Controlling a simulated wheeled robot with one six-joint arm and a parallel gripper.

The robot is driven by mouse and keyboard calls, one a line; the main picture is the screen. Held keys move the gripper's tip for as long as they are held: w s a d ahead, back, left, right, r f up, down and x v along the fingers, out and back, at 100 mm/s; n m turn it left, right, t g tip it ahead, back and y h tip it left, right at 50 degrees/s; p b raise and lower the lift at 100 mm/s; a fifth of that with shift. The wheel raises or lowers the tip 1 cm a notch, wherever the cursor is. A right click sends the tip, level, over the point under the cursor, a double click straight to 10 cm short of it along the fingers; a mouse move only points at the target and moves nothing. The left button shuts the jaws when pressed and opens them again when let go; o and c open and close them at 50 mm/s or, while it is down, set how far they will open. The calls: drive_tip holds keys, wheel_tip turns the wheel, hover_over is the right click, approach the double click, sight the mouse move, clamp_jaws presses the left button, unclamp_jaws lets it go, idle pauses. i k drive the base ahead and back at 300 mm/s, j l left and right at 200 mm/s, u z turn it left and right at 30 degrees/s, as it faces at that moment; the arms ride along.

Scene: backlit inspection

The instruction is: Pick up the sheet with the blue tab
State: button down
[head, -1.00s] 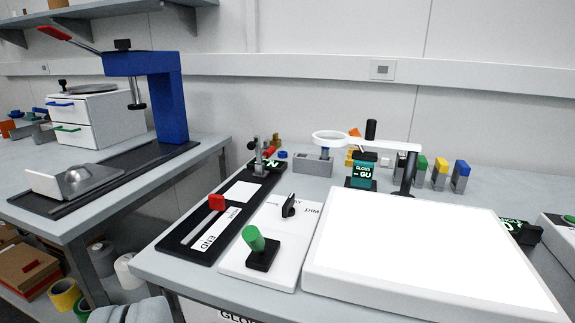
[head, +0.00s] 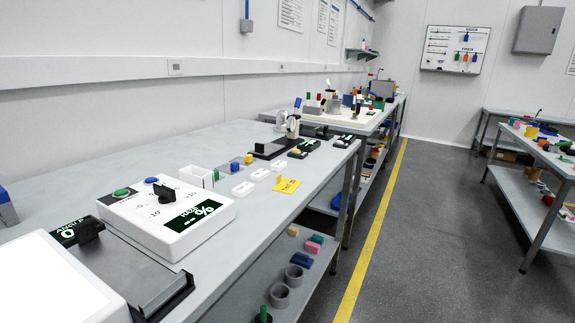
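I cannot make out a sheet with a blue tab for certain. A grey upright piece with a blue top (head: 7,210) is cut off by the left edge of the head view, on the bench behind the light panel. I cannot tell whether it is a sheet. My gripper is not in view.
A lit white panel (head: 50,285) fills the lower left. Beside it are a grey plate device (head: 135,268) and a white control box (head: 165,218). Small white trays and a yellow tag (head: 286,186) lie farther along the bench (head: 185,146). The aisle floor (head: 425,235) is clear.

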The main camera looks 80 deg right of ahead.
sight(234, 168)
drive_tip(key=z, duration=1.75)
